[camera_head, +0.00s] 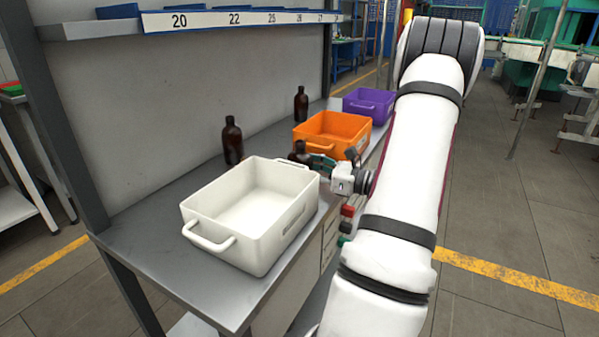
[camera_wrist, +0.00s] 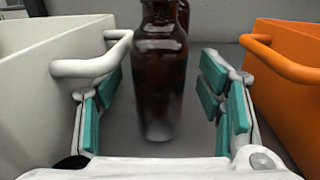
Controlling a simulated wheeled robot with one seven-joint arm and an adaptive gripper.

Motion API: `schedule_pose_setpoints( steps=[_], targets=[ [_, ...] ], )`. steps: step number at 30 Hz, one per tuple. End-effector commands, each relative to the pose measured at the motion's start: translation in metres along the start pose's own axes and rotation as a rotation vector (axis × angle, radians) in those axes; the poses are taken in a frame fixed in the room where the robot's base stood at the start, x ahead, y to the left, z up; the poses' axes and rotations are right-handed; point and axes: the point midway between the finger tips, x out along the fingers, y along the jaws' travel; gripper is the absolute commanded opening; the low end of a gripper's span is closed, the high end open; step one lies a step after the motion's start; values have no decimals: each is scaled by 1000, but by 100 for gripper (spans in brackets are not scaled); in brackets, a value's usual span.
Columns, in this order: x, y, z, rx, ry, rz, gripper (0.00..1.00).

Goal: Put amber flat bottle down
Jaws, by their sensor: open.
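A dark amber bottle (camera_wrist: 160,85) stands upright on the grey bench between my gripper's fingers, with visible gaps on both sides. My gripper (camera_wrist: 163,88) is open around it, its teal pads apart. In the head view this bottle (camera_head: 299,151) shows only in part, between the white and orange bins and behind the white bin's rim; my gripper (camera_head: 318,163) is beside it. Its top is cut off in the wrist view, and part of another amber bottle (camera_wrist: 184,14) shows behind it. Two more amber bottles stand near the back wall, one left (camera_head: 232,141) and one farther off (camera_head: 301,105).
A white bin (camera_head: 214,214) is left of my gripper, its handle close to the left finger. An orange bin (camera_head: 325,142) is close on the right, and a purple bin (camera_head: 371,111) stands beyond. A numbered shelf (camera_head: 230,20) overhangs the bench (camera_head: 150,235).

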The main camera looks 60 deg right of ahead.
Motion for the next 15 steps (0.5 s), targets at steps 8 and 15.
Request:
schedule_pose_setpoints(
  steps=[8,15],
  targets=[
    [17,0,0,-1,0,-1,62],
    [16,0,0,-1,0,0,25]
  ],
)
